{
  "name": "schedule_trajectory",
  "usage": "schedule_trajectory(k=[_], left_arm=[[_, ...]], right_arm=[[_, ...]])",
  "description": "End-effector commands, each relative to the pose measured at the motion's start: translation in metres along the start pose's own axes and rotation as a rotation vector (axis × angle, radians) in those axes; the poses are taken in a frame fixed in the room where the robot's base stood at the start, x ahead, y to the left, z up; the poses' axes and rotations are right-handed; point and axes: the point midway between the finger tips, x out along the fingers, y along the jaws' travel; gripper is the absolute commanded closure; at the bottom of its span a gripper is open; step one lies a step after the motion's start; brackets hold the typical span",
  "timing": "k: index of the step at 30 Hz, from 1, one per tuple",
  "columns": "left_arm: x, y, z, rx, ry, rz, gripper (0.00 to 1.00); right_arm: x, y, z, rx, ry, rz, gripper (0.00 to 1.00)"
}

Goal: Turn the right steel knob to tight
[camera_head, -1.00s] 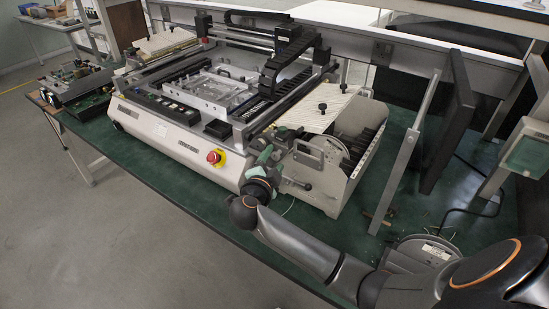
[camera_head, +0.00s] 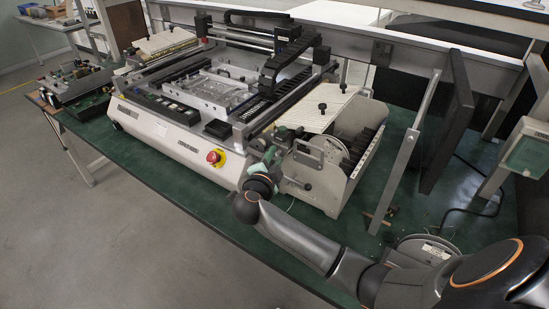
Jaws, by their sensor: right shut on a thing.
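The machine (camera_head: 185,140) stands on the green table with a grey side unit (camera_head: 318,190) at its right end. My right arm comes in from the lower right, and my right gripper (camera_head: 272,160) is at the near left side of that unit, by its small fittings. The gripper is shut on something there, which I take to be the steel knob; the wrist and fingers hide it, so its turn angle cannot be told. My left gripper is not in view.
A slanted support post (camera_head: 395,180) and a dark upright panel (camera_head: 453,120) stand to the right. A round grey thing (camera_head: 425,252) lies near my forearm.

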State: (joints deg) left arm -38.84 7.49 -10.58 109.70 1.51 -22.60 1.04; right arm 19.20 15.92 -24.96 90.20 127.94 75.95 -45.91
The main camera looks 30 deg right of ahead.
Motion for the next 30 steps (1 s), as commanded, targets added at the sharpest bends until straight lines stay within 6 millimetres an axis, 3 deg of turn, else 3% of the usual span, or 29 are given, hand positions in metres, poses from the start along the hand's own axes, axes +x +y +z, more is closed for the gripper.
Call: schedule_trajectory(k=[16,30], left_arm=[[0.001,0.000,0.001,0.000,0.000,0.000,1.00],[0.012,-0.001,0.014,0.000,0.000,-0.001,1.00]], right_arm=[[-0.001,0.002,0.001,0.044,-0.002,-0.015,1.00],[0.000,0.007,0.004,0.335,-0.003,-0.134,1.00]])
